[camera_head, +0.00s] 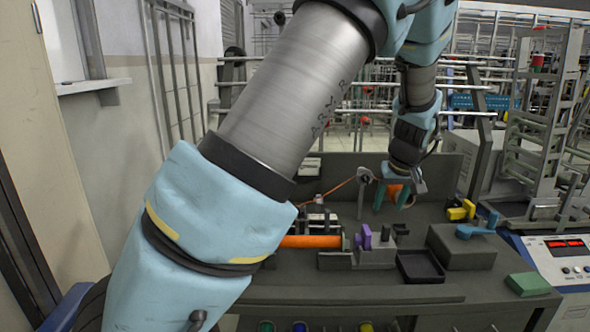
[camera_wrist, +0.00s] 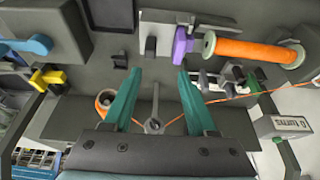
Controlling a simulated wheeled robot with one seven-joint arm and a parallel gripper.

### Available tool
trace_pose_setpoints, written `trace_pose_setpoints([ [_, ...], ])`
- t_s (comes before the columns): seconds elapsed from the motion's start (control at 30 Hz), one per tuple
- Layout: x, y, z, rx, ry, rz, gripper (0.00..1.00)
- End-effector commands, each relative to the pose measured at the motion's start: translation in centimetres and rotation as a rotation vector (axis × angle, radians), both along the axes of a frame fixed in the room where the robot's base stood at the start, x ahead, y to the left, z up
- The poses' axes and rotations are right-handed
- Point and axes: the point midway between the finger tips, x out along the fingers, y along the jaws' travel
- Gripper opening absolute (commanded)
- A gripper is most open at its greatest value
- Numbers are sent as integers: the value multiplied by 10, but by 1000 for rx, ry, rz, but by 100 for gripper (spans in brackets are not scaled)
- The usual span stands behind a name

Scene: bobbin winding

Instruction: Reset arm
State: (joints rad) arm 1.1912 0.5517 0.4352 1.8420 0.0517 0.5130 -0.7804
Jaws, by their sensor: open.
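My gripper (camera_head: 393,197) hangs over the back of the dark workbench (camera_head: 400,290), at the end of my blue-covered arm. In the wrist view its two green fingers (camera_wrist: 158,100) are spread apart with nothing between them. An orange thread spool (camera_wrist: 103,101) sits beside and partly behind the left finger. A metal post with a ring (camera_wrist: 153,125) shows between the fingers lower in that view. An orange bobbin (camera_wrist: 255,53) lies in the winder, with a purple lever (camera_wrist: 181,46) at its end; the bobbin also shows in the head view (camera_head: 310,241), partly hidden by my arm.
A black open tray (camera_head: 420,266) and a dark block (camera_head: 462,247) stand to the right of the winder. A blue piece (camera_head: 478,228), yellow piece (camera_head: 461,210) and green block (camera_head: 528,284) lie on the right. Metal racks (camera_head: 545,130) stand behind.

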Motion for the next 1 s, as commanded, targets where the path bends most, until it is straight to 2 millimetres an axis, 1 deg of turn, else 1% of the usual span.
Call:
trace_pose_setpoints([
  [0.03, 7, 23, 1, 1, 17, 19, 57],
  [0.07, 9, 38, 1, 4, 30, 24, 57],
  [0.1, 12, 59, 1, 6, 47, 31, 57],
  [0.13, 13, 75, 1, 6, 60, 35, 57],
  [0.17, 13, 93, 1, 7, 74, 40, 57],
  [0.2, 12, 115, 1, 8, 93, 44, 57],
  [0.27, 8, 147, 1, 7, 117, 47, 57],
  [0.3, 4, 167, 1, 8, 132, 47, 57],
  [0.37, -3, 197, 2, 5, 150, 47, 57],
  [0.4, -9, 215, 2, 5, 161, 46, 57],
  [0.47, -20, 242, 3, 3, 177, 43, 57],
  [0.5, -29, 259, 3, 2, 186, 42, 57],
  [0.6, -53, 298, 4, 2, 204, 36, 57],
  [0.7, -76, 327, 3, 5, 216, 27, 57],
  [0.8, -96, 347, 2, 11, 224, 19, 57],
  [0.9, -109, 358, 1, 16, 229, 12, 57],
  [1.0, -115, 363, 1, 18, 231, 9, 57],
])
